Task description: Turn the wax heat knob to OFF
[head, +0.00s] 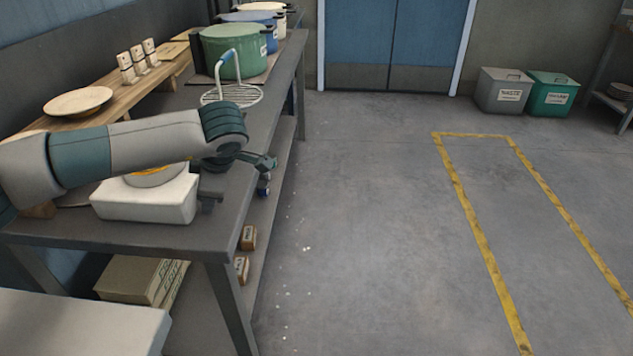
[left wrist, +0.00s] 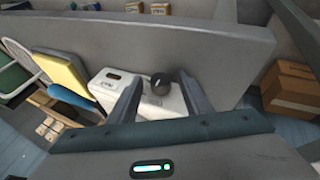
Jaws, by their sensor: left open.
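The wax heater is a white box (head: 145,202) on the near end of the dark workbench, with a round yellow-topped part (head: 157,175) partly hidden under my left arm. In the left wrist view the white heater (left wrist: 143,108) lies beyond my fingers, and the dark round knob (left wrist: 160,84) appears between the two fingertips. My left gripper (head: 264,164) is open and empty, above the bench's front edge near the heater. I cannot tell whether a finger touches the knob. Its setting is too small to read. My right gripper is not in view.
The workbench (head: 232,218) also holds a wire rack (head: 235,96), a green pot (head: 232,50) and a wooden shelf with a plate (head: 78,101). Cardboard boxes (head: 135,280) sit below. The floor to the right is clear, with yellow lines.

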